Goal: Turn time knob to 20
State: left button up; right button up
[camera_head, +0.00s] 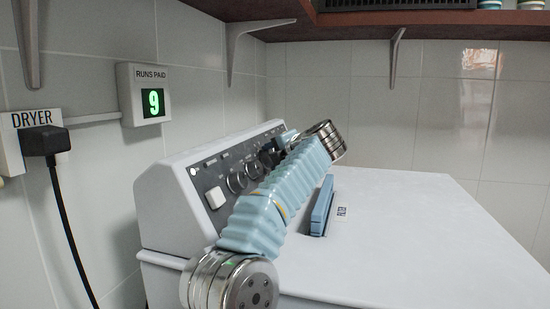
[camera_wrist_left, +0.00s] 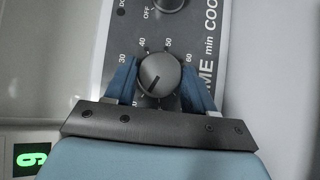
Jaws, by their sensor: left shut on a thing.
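The round grey time knob (camera_wrist_left: 159,75) is in the left wrist view on a dark panel, with "TIME min" printed at its right. Numbers 30, 40, 50 and 60 show around its upper side. Its dark pointer line aims to the lower left, where the scale is hidden by my finger. My left gripper (camera_wrist_left: 160,82) has one blue finger on each side of the knob and is shut on it. In the head view my left gripper (camera_head: 272,153) is at the dryer's control panel (camera_head: 212,174) and hides part of it. My right gripper is not in view.
The white dryer top (camera_head: 400,240) is mostly clear, with a blue filter handle (camera_head: 322,207) standing up beside my arm. A "RUNS PAID" display (camera_head: 152,102) reads 9. A black plug (camera_head: 45,142) and cord hang at the left wall. Another knob (camera_wrist_left: 168,4) is above the time knob.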

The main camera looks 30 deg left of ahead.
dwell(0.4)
pick_arm(q)
jog(key=o, duration=1)
jog(key=shift+o, duration=0.2)
jog(key=v, duration=1.3)
jog(key=shift+d+r, duration=0.15)
jog(key=shift+d, duration=0.2)
jog(key=shift+s, duration=0.1)
